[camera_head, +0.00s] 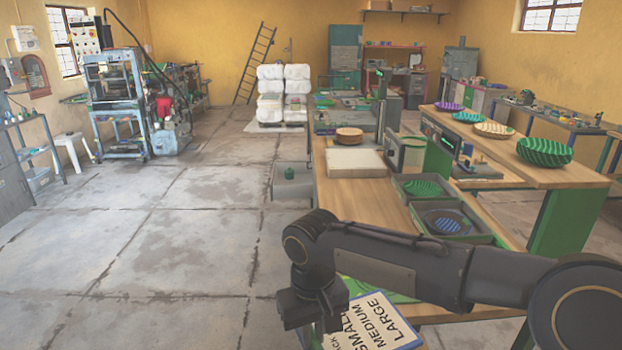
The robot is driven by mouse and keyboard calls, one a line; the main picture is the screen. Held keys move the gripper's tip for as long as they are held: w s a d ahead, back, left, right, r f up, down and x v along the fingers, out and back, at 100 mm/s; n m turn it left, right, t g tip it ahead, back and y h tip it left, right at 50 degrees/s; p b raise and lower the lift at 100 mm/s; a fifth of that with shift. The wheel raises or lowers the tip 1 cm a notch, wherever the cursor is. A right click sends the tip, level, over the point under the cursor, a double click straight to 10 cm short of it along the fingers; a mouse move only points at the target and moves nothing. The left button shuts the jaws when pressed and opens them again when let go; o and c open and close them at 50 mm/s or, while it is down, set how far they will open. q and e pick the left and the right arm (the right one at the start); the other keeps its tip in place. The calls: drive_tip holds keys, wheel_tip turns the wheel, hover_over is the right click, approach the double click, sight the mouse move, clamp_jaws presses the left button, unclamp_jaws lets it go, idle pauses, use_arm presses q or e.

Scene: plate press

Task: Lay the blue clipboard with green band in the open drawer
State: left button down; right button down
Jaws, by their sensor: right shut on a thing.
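My right gripper (312,312) is at the bottom centre, seen from behind, with its fingertips mostly hidden. It is shut on the clipboard (382,328), which has a blue edge and a white sheet reading SMALL, MEDIUM, LARGE. The clipboard is tilted, partly hidden by the gripper and cut by the bottom frame edge. I cannot clearly make out its green band. A grey open drawer (292,190) sticks out from the left side of the wooden bench, farther away than the gripper. A small green object (290,172) shows at it. My left gripper is not in view.
A side counter (545,160) holds coloured bowls. The concrete floor (170,240) on the left is clear.

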drive_tip(key=w+d+f+m, duration=0.2)
drive_tip(key=w+d+f, duration=0.1)
drive_tip(key=d+f, duration=0.6)
drive_tip(key=w+d+f+m, duration=0.2)
drive_tip(key=w+d+f, duration=0.3)
drive_tip(key=d, duration=0.6)
drive_tip(key=s+f, duration=0.5)
drive_tip(key=f, duration=0.1)
drive_tip(key=shift+s, duration=0.2)
drive_tip(key=shift+a, duration=0.1)
